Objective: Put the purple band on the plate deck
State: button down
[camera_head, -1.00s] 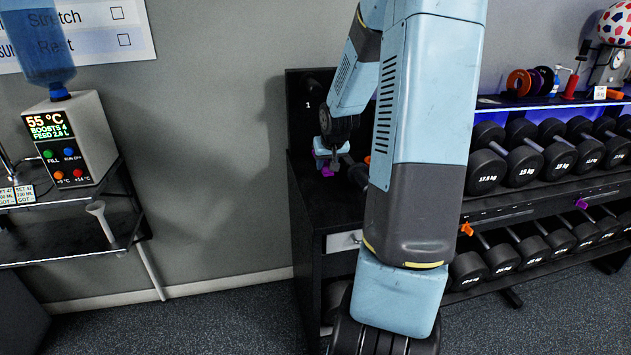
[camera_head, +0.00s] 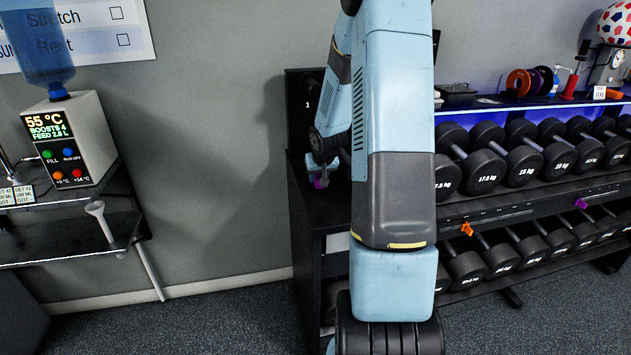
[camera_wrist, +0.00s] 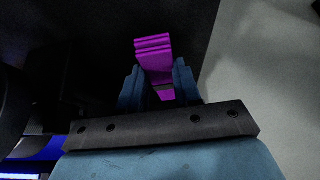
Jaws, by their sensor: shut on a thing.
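The purple band (camera_wrist: 154,46) is a folded, ridged bright-purple piece between the fingers of my gripper (camera_wrist: 158,85) in the wrist view. It sticks out past the fingertips. In the head view the band (camera_head: 321,183) is a small purple spot below my gripper (camera_head: 322,168), over the black cabinet (camera_head: 327,216) at the left end of the rack. My arm hides much of the cabinet top. I cannot tell whether the band touches the surface, nor pick out the plate deck for certain.
A dumbbell rack (camera_head: 520,205) stands to the right, with coloured rings (camera_head: 518,82) and a black tray (camera_head: 456,94) on top. A dark upright panel (camera_head: 302,108) backs the cabinet. A water dispenser (camera_head: 75,140) stands on a shelf at left. Bare wall lies between.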

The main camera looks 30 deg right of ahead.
jog(key=shift+f, duration=0.8)
jog(key=c, duration=0.8)
grip_release()
jog(key=s+a+r+n, duration=0.1)
jog(key=s+a+r, duration=0.45)
jog(key=r, duration=0.35)
jog(key=s+a+r, duration=0.4)
jog(key=s+r, duration=0.2)
jog(key=r, duration=0.3)
jog(key=s+a+r, duration=0.3)
jog(key=s+a, duration=0.1)
jog(key=s, duration=0.3)
jog(key=s+a+r+n+y, duration=0.1)
jog(key=s+a+r, duration=0.2)
jog(key=s, duration=0.4)
jog(key=s+a+r+n, duration=0.1)
jog(key=s+a+r, duration=0.3)
jog(key=s+a, duration=0.2)
jog(key=shift+s+y, duration=0.3)
jog(key=shift+s, duration=0.65)
